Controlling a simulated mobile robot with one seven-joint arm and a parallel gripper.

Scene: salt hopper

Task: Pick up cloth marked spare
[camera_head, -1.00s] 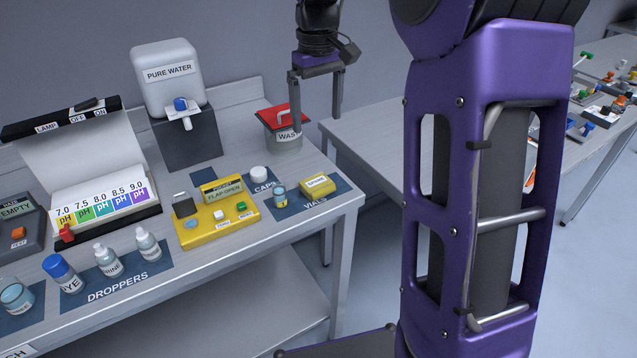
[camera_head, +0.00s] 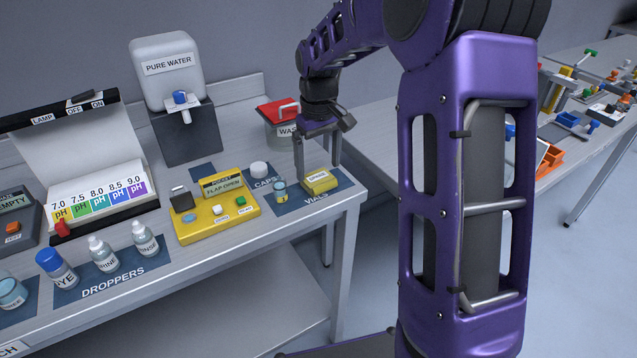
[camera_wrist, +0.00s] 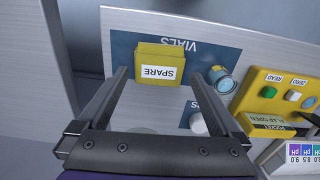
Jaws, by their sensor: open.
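The spare cloth is a folded yellow pad (camera_head: 321,182) on the blue mat marked VIALS (camera_head: 343,186), near the bench's right front corner. It shows in the wrist view with its SPARE label (camera_wrist: 158,72) facing up. My gripper (camera_head: 318,171) is open, pointing down just above and behind the cloth. In the wrist view, my gripper's fingertips (camera_wrist: 160,76) lie to either side of the cloth in the picture, with nothing held. I cannot tell how high they are above it.
A white cap (camera_head: 259,170) and the yellow meter (camera_head: 216,214) are farther left. The waste pot with a red lid (camera_head: 282,125) stands behind my gripper. The bench edge is close on the right.

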